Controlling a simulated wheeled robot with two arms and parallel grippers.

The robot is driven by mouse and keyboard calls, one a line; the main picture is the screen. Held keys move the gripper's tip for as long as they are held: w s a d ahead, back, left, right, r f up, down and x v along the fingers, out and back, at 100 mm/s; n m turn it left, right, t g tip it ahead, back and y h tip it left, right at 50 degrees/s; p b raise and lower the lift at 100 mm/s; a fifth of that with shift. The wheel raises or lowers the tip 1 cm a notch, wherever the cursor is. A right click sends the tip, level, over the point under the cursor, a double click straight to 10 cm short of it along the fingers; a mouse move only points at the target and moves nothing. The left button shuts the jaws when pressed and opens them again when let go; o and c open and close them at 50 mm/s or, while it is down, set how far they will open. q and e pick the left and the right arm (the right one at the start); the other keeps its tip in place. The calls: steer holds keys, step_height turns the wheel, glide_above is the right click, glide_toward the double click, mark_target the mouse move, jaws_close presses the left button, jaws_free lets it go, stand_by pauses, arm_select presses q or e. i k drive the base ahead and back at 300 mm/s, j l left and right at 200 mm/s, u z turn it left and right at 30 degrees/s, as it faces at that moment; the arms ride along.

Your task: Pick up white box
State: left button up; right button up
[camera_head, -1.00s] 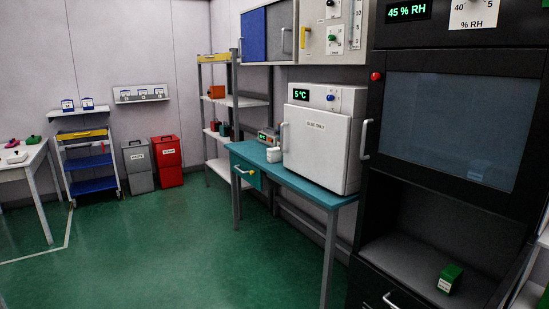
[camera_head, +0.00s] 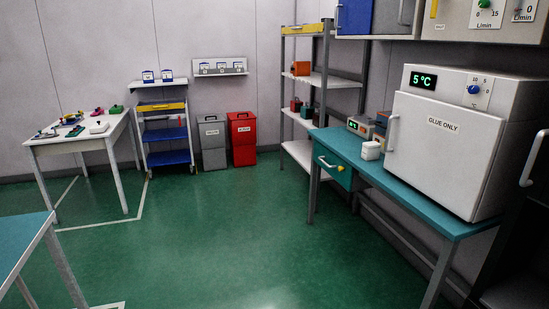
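A small white box-like object (camera_head: 371,151) sits on the teal table (camera_head: 420,206), left of the white fridge. Another small white object (camera_head: 98,127) lies on the white table (camera_head: 70,143) at the far left. I cannot tell from this distance which one is the white box. Neither of my grippers is in view.
A white fridge marked GLUE ONLY (camera_head: 443,138) stands on the teal table. A shelf rack (camera_head: 285,90), a red bin (camera_head: 242,140), a grey bin (camera_head: 213,143) and a blue-shelved cart (camera_head: 165,135) line the back. A teal-topped table (camera_head: 18,240) is at lower left. The green floor between is clear.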

mark_target(371, 150)
steer(key=i+j, duration=0.1)
steer(key=i, duration=0.9)
steer(key=i+j, duration=0.1)
steer(key=i, duration=0.95)
